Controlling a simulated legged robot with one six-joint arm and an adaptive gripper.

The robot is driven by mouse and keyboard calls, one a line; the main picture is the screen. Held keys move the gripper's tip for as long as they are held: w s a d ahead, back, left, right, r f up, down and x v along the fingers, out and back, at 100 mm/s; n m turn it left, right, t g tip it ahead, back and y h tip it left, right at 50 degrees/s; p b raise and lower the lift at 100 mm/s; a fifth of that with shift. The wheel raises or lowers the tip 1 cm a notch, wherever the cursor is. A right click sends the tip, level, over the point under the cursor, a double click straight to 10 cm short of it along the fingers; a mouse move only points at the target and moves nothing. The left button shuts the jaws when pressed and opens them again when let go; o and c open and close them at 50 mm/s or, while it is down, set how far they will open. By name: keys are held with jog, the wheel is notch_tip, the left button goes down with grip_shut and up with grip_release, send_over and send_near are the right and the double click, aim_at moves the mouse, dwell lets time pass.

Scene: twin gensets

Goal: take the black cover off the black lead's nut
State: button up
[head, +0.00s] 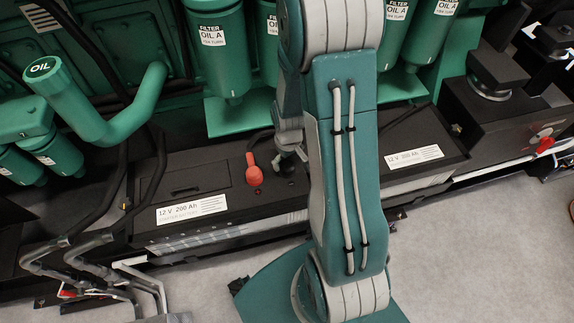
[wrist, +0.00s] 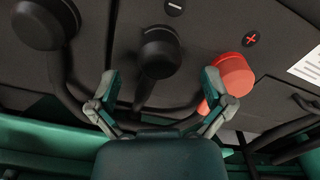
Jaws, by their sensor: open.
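A round black cover (wrist: 160,50) on a black lead sits by the minus mark in the wrist view, ahead of my gripper (wrist: 160,80) and roughly centred between its fingers. The fingers are spread wide and hold nothing. In the head view the black cover (head: 287,168) is small on the battery top, just right of the red cover, and my gripper (head: 290,145) is close above it, partly hidden by my arm. The red cover (wrist: 236,73) sits by the plus mark, close to the right fingertip; I cannot tell if they touch.
Another black round cap (wrist: 44,22) stands at the upper left of the wrist view. The battery (head: 150,228) has a white label. Green oil filters (head: 214,60) and a green oil pipe (head: 120,125) rise behind. Grey floor lies in front.

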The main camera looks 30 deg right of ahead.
aim_at(287, 163)
jog(key=shift+w+f, duration=0.15)
jog(key=shift+f, duration=0.75)
jog(key=shift+w+f, duration=0.15)
jog(key=shift+f, duration=0.75)
jog(key=c, duration=1)
jog(key=shift+o, duration=0.2)
